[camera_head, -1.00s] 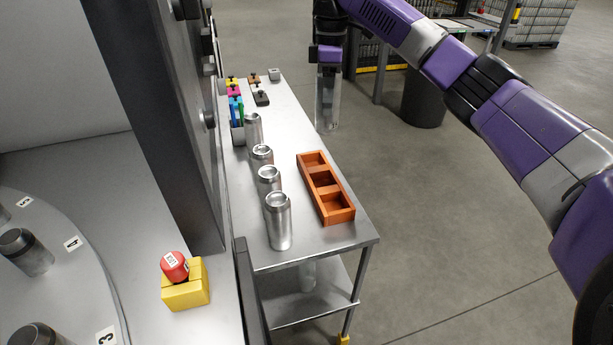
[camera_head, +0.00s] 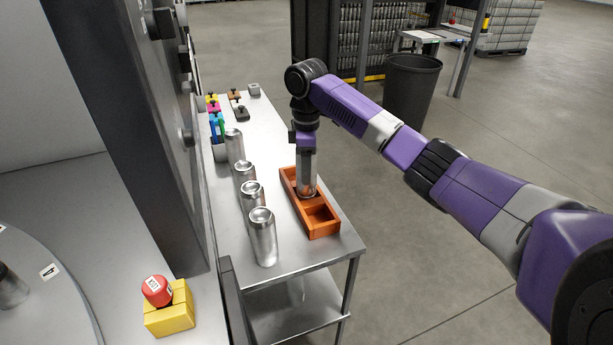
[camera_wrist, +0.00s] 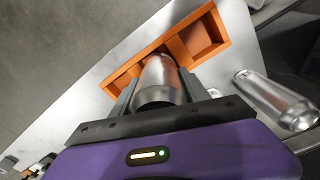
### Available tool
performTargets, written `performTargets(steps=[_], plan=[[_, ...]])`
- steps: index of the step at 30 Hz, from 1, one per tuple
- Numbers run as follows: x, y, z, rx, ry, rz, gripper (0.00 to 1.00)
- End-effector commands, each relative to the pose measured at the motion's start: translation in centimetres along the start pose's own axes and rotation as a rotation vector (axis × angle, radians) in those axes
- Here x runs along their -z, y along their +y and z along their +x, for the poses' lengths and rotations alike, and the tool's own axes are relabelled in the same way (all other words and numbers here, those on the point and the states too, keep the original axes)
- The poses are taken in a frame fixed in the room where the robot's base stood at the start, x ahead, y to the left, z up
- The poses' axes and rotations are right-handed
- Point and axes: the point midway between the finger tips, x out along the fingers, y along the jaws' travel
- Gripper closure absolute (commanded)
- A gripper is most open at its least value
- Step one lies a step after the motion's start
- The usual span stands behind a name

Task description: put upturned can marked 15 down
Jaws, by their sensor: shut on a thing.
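My gripper (camera_head: 307,186) points down and is shut on a silver can (camera_wrist: 160,80), which I hold upright over the orange tray (camera_head: 323,232). The can's lower end is at the tray's middle compartment; I cannot tell whether it touches the floor of it. In the wrist view the can sits between the two dark fingers, with the orange tray (camera_wrist: 215,62) around its far end. The near compartment is empty. The far one is mostly hidden behind the gripper. No number 15 is readable on the can.
Several silver cans (camera_head: 262,238) stand in a row left of the tray on the metal table (camera_head: 300,255). Coloured items (camera_head: 215,122) and small blocks (camera_head: 240,113) sit at the far end. A red button on a yellow box (camera_head: 170,318) is at front left.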

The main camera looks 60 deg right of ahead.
Motion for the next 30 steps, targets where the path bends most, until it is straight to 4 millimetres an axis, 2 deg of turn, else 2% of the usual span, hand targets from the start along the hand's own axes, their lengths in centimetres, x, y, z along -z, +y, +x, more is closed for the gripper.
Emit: performTargets(steps=[7,18,19,21,22,30], plan=[[-0.1,0.0,3.2,0.001,0.0,0.001,0.84],[0.0,0.0,3.6,0.001,0.001,0.0,0.84],[0.0,0.0,3.6,0.0,0.001,0.0,0.41],[0.0,0.0,3.6,0.0,0.001,0.0,0.27],[0.0,0.0,3.6,0.0,0.001,0.0,0.25],[0.0,0.0,3.5,0.0,0.0,0.0,0.25]])
